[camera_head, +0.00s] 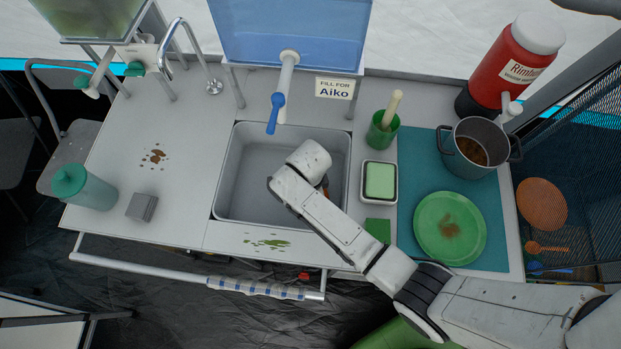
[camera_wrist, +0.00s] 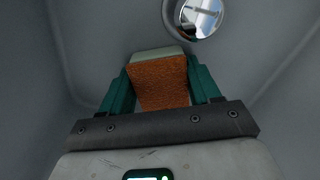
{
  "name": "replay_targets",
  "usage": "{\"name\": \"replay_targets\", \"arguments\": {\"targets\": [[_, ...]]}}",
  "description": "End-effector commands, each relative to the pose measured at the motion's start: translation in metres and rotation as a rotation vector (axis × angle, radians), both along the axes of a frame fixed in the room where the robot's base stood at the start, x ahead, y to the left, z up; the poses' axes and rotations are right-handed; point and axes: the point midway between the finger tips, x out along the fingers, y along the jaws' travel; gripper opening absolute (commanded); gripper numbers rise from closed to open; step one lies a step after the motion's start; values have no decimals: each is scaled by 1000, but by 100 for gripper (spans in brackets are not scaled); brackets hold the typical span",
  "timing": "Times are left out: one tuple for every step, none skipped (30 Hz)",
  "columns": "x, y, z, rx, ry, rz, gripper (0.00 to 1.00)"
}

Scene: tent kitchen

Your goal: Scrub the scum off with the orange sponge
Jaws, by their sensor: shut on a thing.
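My gripper (camera_wrist: 160,76) is inside the grey sink basin (camera_head: 240,180), its teal fingers closed on the orange sponge. The sponge (camera_wrist: 160,88) has a rough orange face and a pale edge at its far end. In the head view my wrist hides most of the gripper, with only a bit of orange showing. A brown spattered stain (camera_head: 156,156) lies on the counter left of the sink. A green smear (camera_head: 267,243) lies on the counter strip in front of it. A brown patch (camera_head: 450,229) is on the green plate (camera_head: 425,240).
A blue-handled tap (camera_head: 275,112) hangs over the sink. A teal bottle (camera_head: 85,188) and grey block (camera_head: 142,207) stand left. A green cup (camera_head: 382,128), pale green sponge in a dish (camera_head: 380,182), green pad (camera_head: 377,229) and pot (camera_head: 472,148) stand right. A round drain (camera_wrist: 200,14) shows.

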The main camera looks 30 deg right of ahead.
Motion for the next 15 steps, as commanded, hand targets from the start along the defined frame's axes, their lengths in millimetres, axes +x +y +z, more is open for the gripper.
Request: {"name": "replay_targets", "arguments": {"targets": [[-2, 1, 0, 0, 2, 0, 38], [-3, 1, -1, 0, 2, 0, 38], [-3, 2, -1, 0, 2, 0, 38], [-4, 2, -1, 1, 3, 0, 38], [-5, 3, -1, 1, 3, 0, 38], [-8, 5, -1, 1, 4, 1, 38], [-9, 6, -1, 1, 5, 1, 38], [-11, 7, -1, 1, 6, 1, 38], [-14, 9, -2, 2, 7, 2, 38], [-17, 11, -2, 1, 8, 2, 38], [-19, 12, -2, 1, 8, 2, 38], [-22, 14, -3, 1, 8, 2, 38], [-24, 16, -4, 1, 9, 3, 38], [-26, 17, -4, 1, 9, 3, 38], [-28, 18, -5, 1, 10, 3, 38]]}}
